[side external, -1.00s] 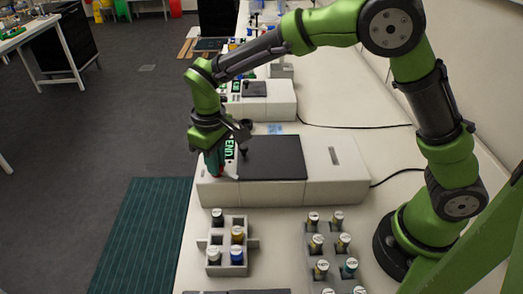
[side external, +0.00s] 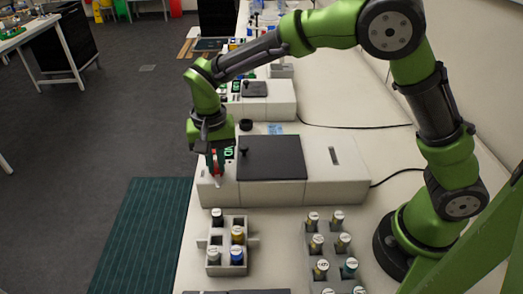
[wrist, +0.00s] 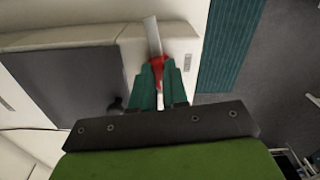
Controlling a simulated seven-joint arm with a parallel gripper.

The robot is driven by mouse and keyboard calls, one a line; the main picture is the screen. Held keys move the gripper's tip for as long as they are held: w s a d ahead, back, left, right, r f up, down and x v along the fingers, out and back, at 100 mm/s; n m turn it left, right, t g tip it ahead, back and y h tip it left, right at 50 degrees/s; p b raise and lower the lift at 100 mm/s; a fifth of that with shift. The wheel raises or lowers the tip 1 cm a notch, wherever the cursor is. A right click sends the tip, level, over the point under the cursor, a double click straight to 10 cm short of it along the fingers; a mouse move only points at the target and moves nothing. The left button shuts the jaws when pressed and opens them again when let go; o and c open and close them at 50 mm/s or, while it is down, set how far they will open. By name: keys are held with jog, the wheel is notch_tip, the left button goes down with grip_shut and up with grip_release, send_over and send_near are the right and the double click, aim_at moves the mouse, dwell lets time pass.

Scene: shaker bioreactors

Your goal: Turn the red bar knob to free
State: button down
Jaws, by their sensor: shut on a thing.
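The red bar knob (wrist: 157,63) is between the two green fingers of my gripper (wrist: 160,82) in the wrist view. My gripper is shut on it. A pale grey bar (wrist: 152,36) extends from the red part, away from my wrist. In the side external view my gripper (side external: 216,172) points down at the left front of the near shaker bioreactor (side external: 335,175), and red shows between its fingers. The fingers hide most of the knob, and any markings around it cannot be read.
The shaker has a dark flat lid (side external: 271,158) and a small display (side external: 229,153), partly hidden. A grey rack with several vials (side external: 236,222) stands in front, with more capped vials (side external: 317,243) to its right. A second shaker (side external: 270,108) stands behind.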

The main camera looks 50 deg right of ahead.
aim_at(216, 164)
jog(key=shift+m, duration=0.8)
jog(key=c, duration=1.1)
grip_release()
jog(key=shift+c, duration=0.2)
notch_tip(216, 164, up, 17)
